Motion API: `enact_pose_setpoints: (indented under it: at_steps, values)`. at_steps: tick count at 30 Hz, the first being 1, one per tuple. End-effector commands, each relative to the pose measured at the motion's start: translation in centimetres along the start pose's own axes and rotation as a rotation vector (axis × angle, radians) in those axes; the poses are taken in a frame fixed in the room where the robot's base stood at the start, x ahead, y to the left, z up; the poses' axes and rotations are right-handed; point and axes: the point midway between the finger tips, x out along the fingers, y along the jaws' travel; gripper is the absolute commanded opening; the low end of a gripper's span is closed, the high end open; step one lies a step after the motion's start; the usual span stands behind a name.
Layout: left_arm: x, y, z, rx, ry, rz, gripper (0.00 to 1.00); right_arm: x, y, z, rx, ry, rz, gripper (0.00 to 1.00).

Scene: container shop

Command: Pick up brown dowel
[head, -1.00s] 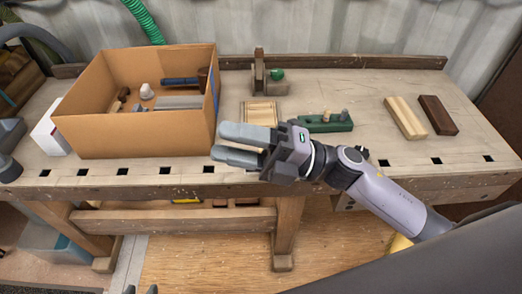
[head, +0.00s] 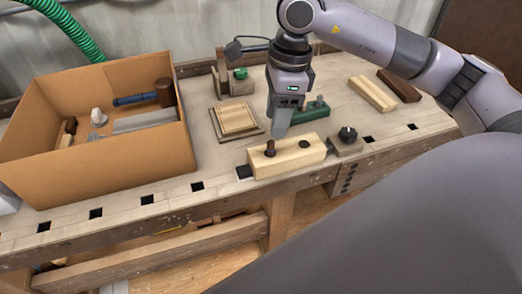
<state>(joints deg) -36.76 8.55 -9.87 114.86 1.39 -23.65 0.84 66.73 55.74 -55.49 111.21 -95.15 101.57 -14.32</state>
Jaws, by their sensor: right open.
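The brown dowel (head: 270,148) stands upright in the left part of a pale wooden block (head: 290,160) at the bench's front edge. A dark round spot, which looks like a hole, shows in the block's right part. My right gripper (head: 281,130) points down just behind and above the block, close to the dowel and slightly right of it in the picture. It is open, seen nearly edge-on, and nothing shows between its fingers. Whether it touches the block cannot be told. My left gripper is not in view.
A cardboard box (head: 95,175) with a mallet (head: 165,92) and other tools stands at left. A bench vise with a dark knob (head: 348,134) sits right of the block. Wooden pieces (head: 372,94) lie at back right.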

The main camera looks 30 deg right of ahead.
Motion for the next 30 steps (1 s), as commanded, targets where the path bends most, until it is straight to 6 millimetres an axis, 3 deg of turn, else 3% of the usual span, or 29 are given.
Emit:
enact_pose_setpoints:
  at_steps: [15, 24, 28, 30]
  values:
    - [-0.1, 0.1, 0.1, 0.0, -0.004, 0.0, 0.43, 6.4, 0.0, 0.0, 0.0, 0.004, 0.001, 0.47]
    - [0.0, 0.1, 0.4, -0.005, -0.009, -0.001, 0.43, 6.9, 0.0, 0.0, 0.0, 0.002, -0.002, 0.47]
    - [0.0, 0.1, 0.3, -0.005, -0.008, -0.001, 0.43, 6.9, 0.0, 0.0, 0.0, 0.002, -0.002, 0.05]
    - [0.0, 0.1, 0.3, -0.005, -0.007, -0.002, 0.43, 6.9, 0.0, 0.0, 0.0, 0.002, -0.002, 0.0]
